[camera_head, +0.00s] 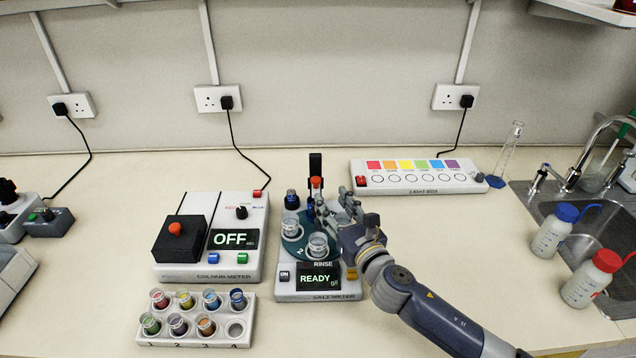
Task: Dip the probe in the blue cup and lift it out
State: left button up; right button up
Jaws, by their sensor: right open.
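The salt meter (318,296) stands mid-bench with its display reading READY. A dark teal turntable (296,248) on it carries clear cups, one at the left (290,224) and one at the front marked RINSE (318,245). A small dark-blue item (291,200) stands at the turntable's back left; I cannot tell if it is the blue cup. A black upright post with a red-orange knob (316,182) rises behind; it seems to carry the probe, whose tip is hidden. My right gripper (335,208) is open over the turntable's right side, just right of the post, covering part of it.
A cup rack (190,339) with several coloured liquids sits front left. The colour meter (208,274), showing OFF, is left of the salt meter. A light box (420,188) lies behind right. Two wash bottles (552,236) (588,284) stand right by the sink.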

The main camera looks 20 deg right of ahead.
aim_at(318, 182)
jog(key=w, duration=0.4)
jog(key=w+a, duration=0.1)
jog(key=w, duration=0.2)
jog(key=shift+p, duration=0.4)
jog(key=shift+w, duration=0.4)
jog(key=shift+w+f, duration=0.1)
jog(key=shift+w, duration=0.3)
pick_arm(q)
jog(key=shift+w+d+r, duration=0.15)
jog(key=shift+w+r, duration=0.5)
